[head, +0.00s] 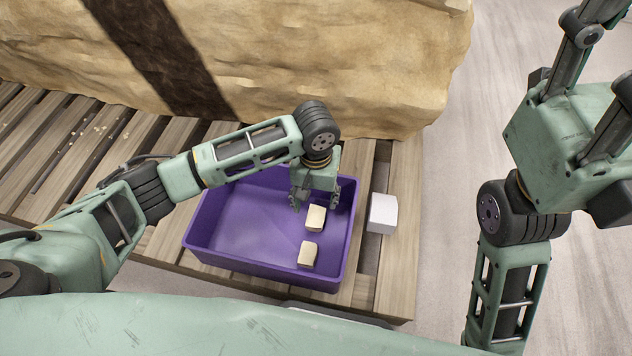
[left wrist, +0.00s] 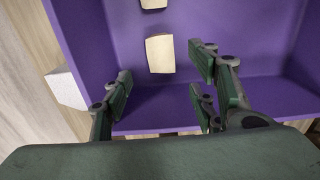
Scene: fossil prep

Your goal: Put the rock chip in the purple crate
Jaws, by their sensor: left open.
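Two pale cream rock chips lie on the floor of the purple crate (head: 230,262), on its right side. One chip (head: 315,218) is farther back, just under my left gripper; the other chip (head: 308,254) is nearer the front wall. My left gripper (head: 314,200) is open and empty, pointing down inside the crate's back right part. In the left wrist view the nearer chip (left wrist: 160,53) lies apart from the open fingers, with the second chip (left wrist: 153,3) cut off at the top edge. My right gripper (head: 580,100) shows partly at the right, its fingers running out of the frame.
A white block (head: 382,213) stands on the wooden pallet (head: 398,270) just right of the crate. A large layered rock (head: 330,60) fills the back. Small crumbs lie on the slats at the left. The crate's left half is empty.

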